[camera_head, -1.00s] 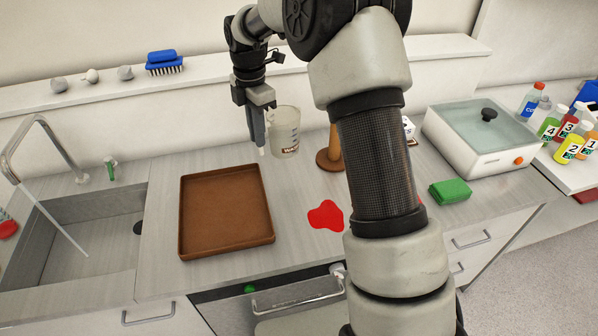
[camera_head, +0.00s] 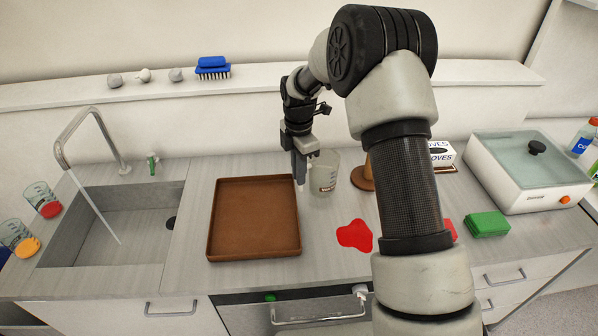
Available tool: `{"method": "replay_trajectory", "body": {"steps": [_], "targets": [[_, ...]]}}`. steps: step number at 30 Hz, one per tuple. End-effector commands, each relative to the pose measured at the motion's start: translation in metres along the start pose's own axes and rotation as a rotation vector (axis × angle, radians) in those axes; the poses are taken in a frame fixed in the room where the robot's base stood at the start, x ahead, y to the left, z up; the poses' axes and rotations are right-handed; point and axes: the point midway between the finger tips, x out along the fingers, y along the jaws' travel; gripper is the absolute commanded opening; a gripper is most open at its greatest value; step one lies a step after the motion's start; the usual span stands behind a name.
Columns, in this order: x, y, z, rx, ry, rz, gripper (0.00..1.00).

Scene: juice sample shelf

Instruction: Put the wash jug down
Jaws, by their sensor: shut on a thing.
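The wash jug (camera_head: 325,172) is a clear, pale jug with a printed label low on its side. It is upright, just right of the back right corner of the brown tray. My gripper (camera_head: 301,173) is at the jug's left side, shut on it. The jug looks low over the counter or on it; I cannot tell whether its base touches. The fingers partly hide its left side.
The brown tray (camera_head: 214,222) is empty. A red spill (camera_head: 354,235) lies right of it, and a brown wooden stand (camera_head: 361,174) is partly behind my arm. A sink (camera_head: 110,215) with running water is at left. A green sponge (camera_head: 487,224) and a water bath (camera_head: 535,196) are at right.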

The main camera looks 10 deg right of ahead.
Motion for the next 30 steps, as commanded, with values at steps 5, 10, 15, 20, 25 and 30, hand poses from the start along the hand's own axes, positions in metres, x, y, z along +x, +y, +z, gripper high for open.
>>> {"method": "replay_trajectory", "body": {"steps": [5,10,15,20,25,30], "targets": [[-0.001,0.001,0.000,0.000,-0.001,0.003,0.00],[0.003,0.001,0.001,0.000,-0.001,0.003,0.00],[0.002,0.000,0.000,0.000,0.000,0.002,0.30],[0.002,0.000,0.000,0.000,0.000,0.002,0.30],[-0.004,0.001,0.000,0.000,-0.001,0.004,0.30],[-0.032,0.002,0.001,0.001,-0.001,0.007,0.30]]}}
